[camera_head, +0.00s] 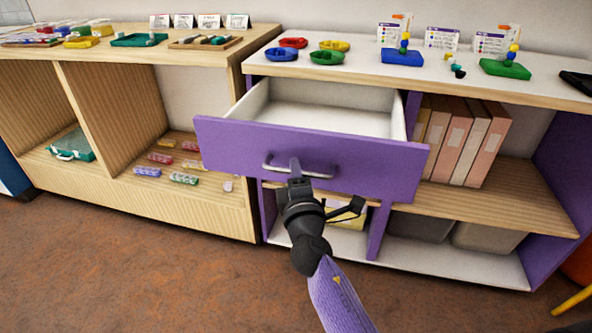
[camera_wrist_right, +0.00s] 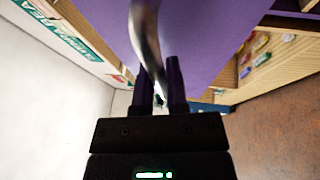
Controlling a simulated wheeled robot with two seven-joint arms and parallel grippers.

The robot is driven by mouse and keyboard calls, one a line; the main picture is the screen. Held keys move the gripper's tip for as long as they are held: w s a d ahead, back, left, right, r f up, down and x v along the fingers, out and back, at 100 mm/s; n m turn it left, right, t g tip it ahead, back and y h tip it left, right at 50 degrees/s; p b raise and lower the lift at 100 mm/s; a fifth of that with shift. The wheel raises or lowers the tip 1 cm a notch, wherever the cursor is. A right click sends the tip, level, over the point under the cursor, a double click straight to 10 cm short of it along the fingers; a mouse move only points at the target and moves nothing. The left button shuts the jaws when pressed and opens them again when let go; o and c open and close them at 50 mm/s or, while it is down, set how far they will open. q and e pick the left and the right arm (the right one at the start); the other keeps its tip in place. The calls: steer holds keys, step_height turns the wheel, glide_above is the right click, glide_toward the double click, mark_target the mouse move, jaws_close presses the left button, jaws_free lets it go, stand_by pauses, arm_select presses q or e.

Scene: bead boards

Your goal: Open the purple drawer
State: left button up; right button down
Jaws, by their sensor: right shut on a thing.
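The purple drawer (camera_head: 330,155) is pulled out from the purple and white cabinet in the head view, and its white inside looks empty. Its silver handle (camera_head: 318,173) runs across the middle of the front. My right gripper (camera_head: 296,168) is shut on the handle, reaching it from below and in front. In the right wrist view the handle (camera_wrist_right: 146,40) passes down to the two dark fingers (camera_wrist_right: 160,95), and the purple drawer front (camera_wrist_right: 205,35) fills the top. The fingers hide part of the handle. My left gripper is not in view.
The white cabinet top (camera_head: 360,68) bears small colored bowls and bead boards. A wooden shelf unit (camera_head: 105,100) adjoins at the left. Brown floor (camera_head: 150,270) lies clear in front.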

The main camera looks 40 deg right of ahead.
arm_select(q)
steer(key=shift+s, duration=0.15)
arm_select(e)
steer(key=shift+f, duration=0.1)
steer(key=c, duration=0.7)
jaws_free()
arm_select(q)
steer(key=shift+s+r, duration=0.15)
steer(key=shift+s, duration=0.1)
arm_select(e)
steer(key=shift+o, duration=0.2)
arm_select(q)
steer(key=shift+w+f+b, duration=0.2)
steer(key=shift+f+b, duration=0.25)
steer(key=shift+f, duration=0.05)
arm_select(e)
steer(key=v, duration=1)
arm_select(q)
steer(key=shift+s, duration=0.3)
